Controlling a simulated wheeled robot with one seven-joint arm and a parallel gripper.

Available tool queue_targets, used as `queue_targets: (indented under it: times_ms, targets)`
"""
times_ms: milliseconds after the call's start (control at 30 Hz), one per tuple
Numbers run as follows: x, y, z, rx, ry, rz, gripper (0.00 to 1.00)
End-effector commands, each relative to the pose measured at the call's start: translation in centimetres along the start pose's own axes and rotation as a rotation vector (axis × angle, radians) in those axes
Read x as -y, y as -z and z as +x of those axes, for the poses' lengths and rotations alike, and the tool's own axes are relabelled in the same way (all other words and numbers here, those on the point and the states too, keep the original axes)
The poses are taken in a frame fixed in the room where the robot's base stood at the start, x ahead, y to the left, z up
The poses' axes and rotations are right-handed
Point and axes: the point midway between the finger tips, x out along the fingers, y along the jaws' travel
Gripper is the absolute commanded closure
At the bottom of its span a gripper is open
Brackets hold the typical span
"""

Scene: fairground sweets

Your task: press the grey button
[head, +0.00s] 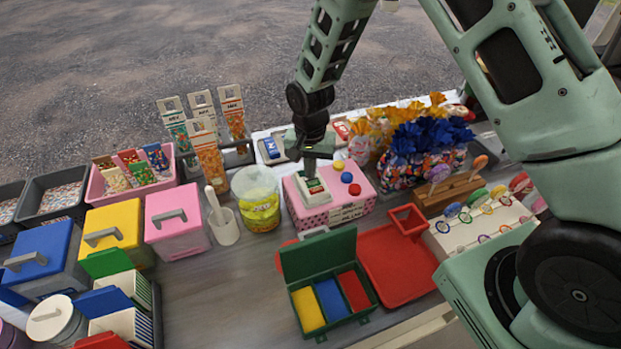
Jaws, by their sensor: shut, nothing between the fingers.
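A pink dotted box (330,212) stands near the middle of the table in the head view, with several round buttons on its top. Contact with the top cannot be told.
A green open case (318,255) and red tray (398,270) lie in front.

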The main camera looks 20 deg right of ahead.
Motion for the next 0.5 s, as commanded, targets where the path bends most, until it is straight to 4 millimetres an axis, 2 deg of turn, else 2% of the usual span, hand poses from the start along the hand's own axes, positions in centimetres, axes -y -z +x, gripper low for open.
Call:
queue_targets:
  times_ms: [267, 500]
  targets:
    - [0.0, 0.0, 0.0, 0.000, 0.000, 0.000, 1.00]
    - [0.0, 0.0, -2.0, 0.000, 0.000, 0.000, 1.00]
